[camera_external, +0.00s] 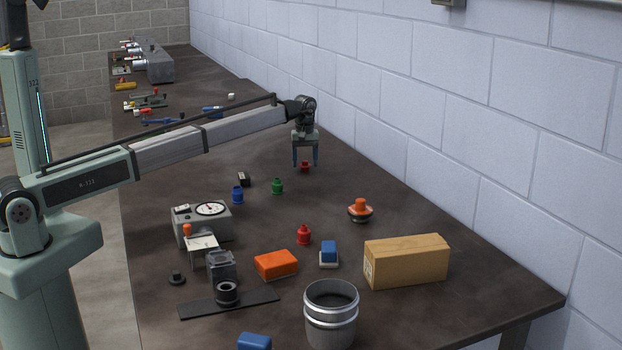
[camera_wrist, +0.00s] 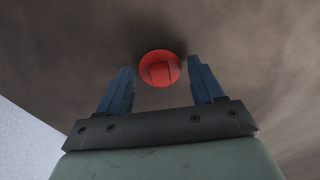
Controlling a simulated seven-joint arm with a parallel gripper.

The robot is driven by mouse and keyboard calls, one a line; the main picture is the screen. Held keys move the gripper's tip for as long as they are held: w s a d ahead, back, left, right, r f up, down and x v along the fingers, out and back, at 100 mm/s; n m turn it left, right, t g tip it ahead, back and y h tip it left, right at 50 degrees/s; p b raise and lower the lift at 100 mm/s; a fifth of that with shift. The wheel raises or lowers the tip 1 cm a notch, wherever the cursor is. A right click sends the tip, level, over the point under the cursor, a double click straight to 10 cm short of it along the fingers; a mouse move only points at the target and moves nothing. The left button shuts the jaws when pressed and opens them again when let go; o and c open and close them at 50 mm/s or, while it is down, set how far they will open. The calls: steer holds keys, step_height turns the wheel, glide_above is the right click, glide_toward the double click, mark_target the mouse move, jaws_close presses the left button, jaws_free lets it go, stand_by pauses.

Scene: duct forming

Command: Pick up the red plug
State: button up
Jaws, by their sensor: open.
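A small red plug (camera_external: 305,167) stands on the dark table below my gripper in the external view. In the wrist view the round red plug (camera_wrist: 160,68) shows from above, between and slightly beyond the fingertips. My gripper (camera_external: 305,160) points down with its two blue fingers apart, one on each side of the plug. In the wrist view the open gripper (camera_wrist: 165,80) has visible gaps between the plug and both fingers. A second red piece (camera_external: 304,236), shaped like a small bottle with a knob, stands nearer the front of the table.
A green piece (camera_external: 277,186), a blue piece (camera_external: 237,195) and a small dark block (camera_external: 244,179) stand left of my gripper. A gauge box (camera_external: 203,225), wooden block (camera_external: 406,261) and metal can (camera_external: 331,315) are nearer the front. The white wall (camera_external: 400,120) runs along the right.

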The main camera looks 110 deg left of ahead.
steer(key=shift+f, duration=0.55)
steer(key=c, duration=0.9)
steer(key=shift+o, duration=0.2)
steer(key=shift+r, duration=0.1)
